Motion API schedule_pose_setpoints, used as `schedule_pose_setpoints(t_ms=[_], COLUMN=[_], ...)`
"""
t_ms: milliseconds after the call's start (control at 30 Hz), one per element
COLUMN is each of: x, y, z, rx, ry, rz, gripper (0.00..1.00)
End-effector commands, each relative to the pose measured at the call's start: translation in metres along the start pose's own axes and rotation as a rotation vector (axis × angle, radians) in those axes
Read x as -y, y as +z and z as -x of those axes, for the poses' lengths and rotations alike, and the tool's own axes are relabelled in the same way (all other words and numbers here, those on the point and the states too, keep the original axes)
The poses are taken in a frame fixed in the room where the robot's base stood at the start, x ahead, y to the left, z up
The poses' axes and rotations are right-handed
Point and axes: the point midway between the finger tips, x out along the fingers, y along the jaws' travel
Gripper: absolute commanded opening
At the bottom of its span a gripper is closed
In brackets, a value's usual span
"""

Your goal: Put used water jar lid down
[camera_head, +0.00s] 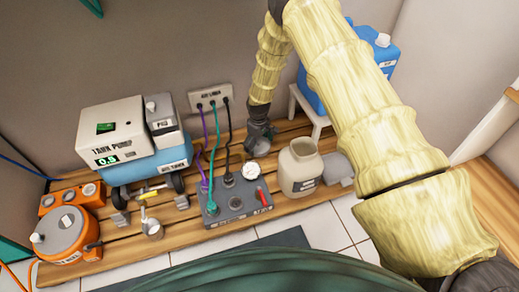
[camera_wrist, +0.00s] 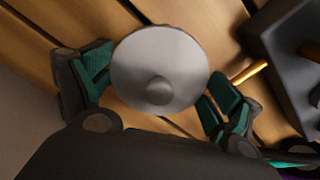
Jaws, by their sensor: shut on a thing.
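A round pale grey lid with a small knob (camera_wrist: 150,50) is between the teal-padded fingers of my gripper (camera_wrist: 160,72) in the wrist view. My gripper is shut on it. Wooden boards lie beneath the lid; I cannot tell whether it touches them. A cream jar (camera_head: 301,170) with a dark label stands upright and open-mouthed to the right of the gripper.
A grey control box (camera_head: 236,204) with hoses rising to a wall outlet (camera_head: 209,97) stands close left of the gripper. A tank pump unit (camera_head: 125,135) and an orange container (camera_head: 64,233) stand further left. A blue tank (camera_head: 383,52) is at the right on a white stand.

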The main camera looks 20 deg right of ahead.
Motion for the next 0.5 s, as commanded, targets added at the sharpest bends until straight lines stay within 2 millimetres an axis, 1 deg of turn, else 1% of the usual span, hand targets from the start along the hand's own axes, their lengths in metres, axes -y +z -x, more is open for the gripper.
schedule_pose_setpoints(t_ms=[33,133,500], x=[0.000,0.000,-0.001], y=[0.000,0.001,0.001], z=[-0.013,-0.022,-0.024], rx=[0.000,0.000,0.000], ry=[0.000,0.000,0.000], rz=[0.000,-0.001,-0.002], gripper=[0.75,0.75,0.75])
